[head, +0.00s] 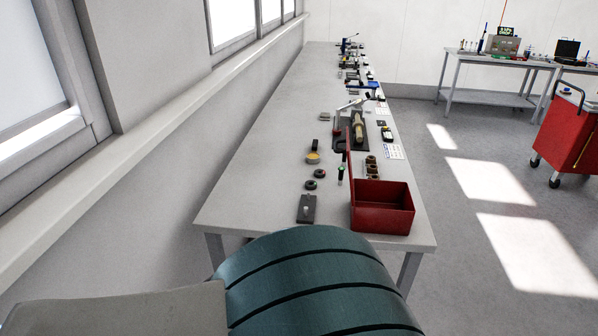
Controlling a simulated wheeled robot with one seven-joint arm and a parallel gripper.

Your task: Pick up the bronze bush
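Several small brown, hollow-looking cylinders (371,168) stand in a short row on the grey bench, just behind the red bin. They are the nearest match to a bronze bush, but they are too small to tell which one it is. A round dish with a golden top (312,157) sits to their left. A tan cylindrical part (358,126) lies in a black fixture further back. My gripper is not in view.
The long bench (250,200) runs away from me along the window wall, and its left side is clear. An open red bin (382,222) stands at the near right edge. A dark plate (306,208) and two dark rings (310,185) lie left of it. A red cart (568,135) stands at right on open floor.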

